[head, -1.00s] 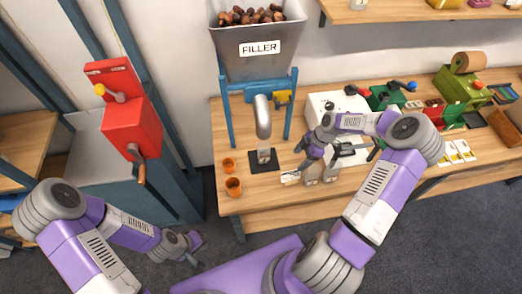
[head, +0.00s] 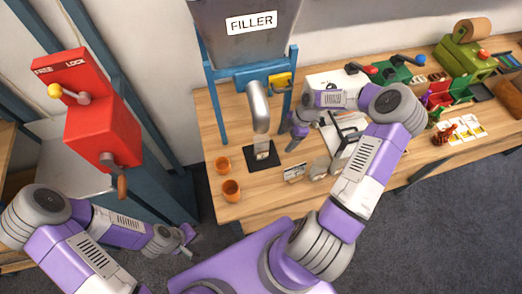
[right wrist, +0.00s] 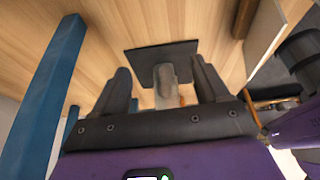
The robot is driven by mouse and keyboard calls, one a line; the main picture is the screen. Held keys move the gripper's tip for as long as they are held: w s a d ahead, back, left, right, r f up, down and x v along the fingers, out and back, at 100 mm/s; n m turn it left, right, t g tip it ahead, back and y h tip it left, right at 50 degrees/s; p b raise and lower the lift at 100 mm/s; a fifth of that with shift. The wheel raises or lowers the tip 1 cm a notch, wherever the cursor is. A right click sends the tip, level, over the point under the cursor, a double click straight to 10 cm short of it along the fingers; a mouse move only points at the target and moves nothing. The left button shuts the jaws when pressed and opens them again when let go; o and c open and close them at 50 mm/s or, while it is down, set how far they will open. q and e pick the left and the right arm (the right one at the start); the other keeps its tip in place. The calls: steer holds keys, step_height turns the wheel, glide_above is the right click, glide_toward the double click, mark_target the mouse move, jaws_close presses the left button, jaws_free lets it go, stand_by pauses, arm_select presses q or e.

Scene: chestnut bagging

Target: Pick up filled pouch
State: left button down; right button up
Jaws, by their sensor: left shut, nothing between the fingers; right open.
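A small greyish pouch (head: 262,150) stands on a black pad (head: 271,163) under the filler spout (head: 258,108). In the right wrist view the pouch (right wrist: 165,78) shows between the two fingers, in front of the black pad (right wrist: 150,56). My right gripper (head: 294,143) is open and empty, just right of the pouch in the head view. I cannot tell whether the fingertips reach around it. My left gripper (head: 184,244) is shut and empty, low over the floor, left of the bench. The pouch's contents cannot be made out.
The filler's hopper (head: 250,45) stands on blue posts (head: 219,110). A small card (head: 294,172) and pale bags (head: 319,168) are at the front edge. A red lever box (head: 103,130) stands at left.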

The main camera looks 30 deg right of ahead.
mark_target(266, 144)
steer(key=shift+w+a+f, duration=0.1)
steer(key=shift+w+a, duration=0.1)
steer(key=shift+a, duration=0.4)
steer(key=shift+w+a, duration=0.15)
steer(key=shift+a, duration=0.95)
steer(key=a, duration=0.3)
steer(key=w+a, duration=0.1)
steer(key=shift+a+f, duration=0.15)
steer(key=shift+f, duration=0.4)
steer(key=c, duration=1.1)
steer(key=shift+o, duration=0.2)
steer(key=shift+r, duration=0.15)
